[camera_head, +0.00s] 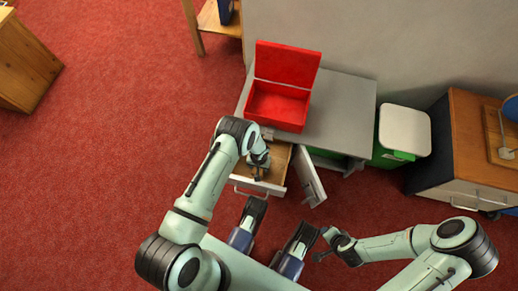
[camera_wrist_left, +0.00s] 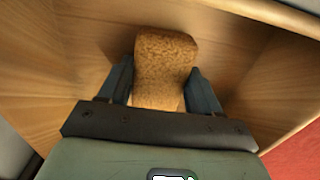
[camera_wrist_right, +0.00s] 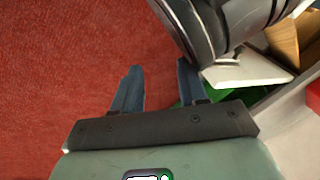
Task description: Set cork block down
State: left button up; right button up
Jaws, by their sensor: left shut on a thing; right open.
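The cork block (camera_wrist_left: 163,60) is brown and speckled in the left wrist view. My left gripper (camera_wrist_left: 162,80) is shut on it, one finger on each side. The block is inside the open wooden drawer (camera_wrist_left: 60,70); I cannot tell whether it touches the drawer floor. In the head view my left gripper (camera_head: 257,175) reaches down into the drawer (camera_head: 275,165), and the arm hides the block. My right gripper (camera_head: 318,257) is open and empty over the red floor, and its spread fingers show in the right wrist view (camera_wrist_right: 158,90).
An open red box (camera_head: 278,105) stands on the grey bench top (camera_head: 342,112) behind the drawer. An open door panel (camera_head: 308,176) stands right of the drawer. A green bin with a white lid (camera_head: 404,130) is farther right. Red carpet is free at left.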

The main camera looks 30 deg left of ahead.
pick_arm(q)
jog(key=shift+f, duration=0.1)
jog(key=o, duration=1)
jog(key=shift+o, duration=0.2)
pick_arm(e)
jog(key=shift+s+f, duration=0.2)
